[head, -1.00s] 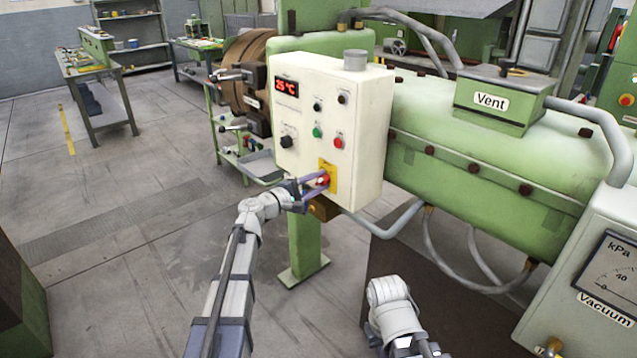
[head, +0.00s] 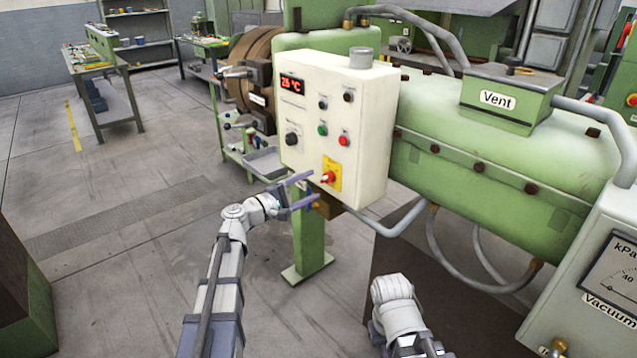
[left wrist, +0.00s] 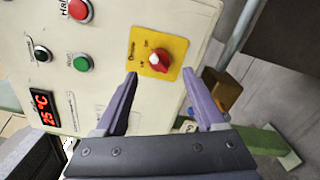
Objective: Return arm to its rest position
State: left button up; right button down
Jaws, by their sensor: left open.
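My left gripper (head: 305,190) is open and empty, in front of the lower part of the cream control box (head: 375,135). Its purple fingers also show in the left wrist view (left wrist: 160,88), spread apart on either side of the red rotary knob (left wrist: 158,61) and short of it. In the head view the red knob (head: 328,177) sits on a yellow plate (head: 333,168), with a gap between it and the fingertips. My right arm (head: 397,305) shows at the bottom, but its gripper is not visible.
The box carries a red temperature display (head: 292,85), a green button (head: 322,129) and a red button (head: 344,140). The green extruder barrel (head: 450,140) runs to the right. A vacuum gauge cabinet (head: 580,270) stands at the right. Open floor (head: 120,240) lies to the left.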

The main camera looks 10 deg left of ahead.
pick_arm(q)
jog(key=shift+v, duration=1.05)
jog(key=s+d+f+m+g+y+p, duration=0.1)
jog(key=s+d+f+m+g+y, duration=0.1)
jog(key=s+d+f+m+g, duration=0.65)
jog(key=s+d+f+m+g+y+p, duration=0.1)
jog(key=s+d+f+m+g, duration=0.3)
jog(key=s+d, duration=0.55)
jog(key=s+a+f+m+g+y+p, duration=0.1)
jog(key=s+a+f+m+g+y, duration=0.1)
jog(key=s+f+m+y, duration=0.3)
jog(key=s+a+y, duration=0.1)
jog(key=s+y, duration=0.3)
jog(key=s, duration=0.2)
jog(key=shift+s+f+p, duration=0.3)
jog(key=shift+s+f, duration=0.05)
jog(key=shift+f, duration=0.05)
jog(key=shift+m, duration=0.25)
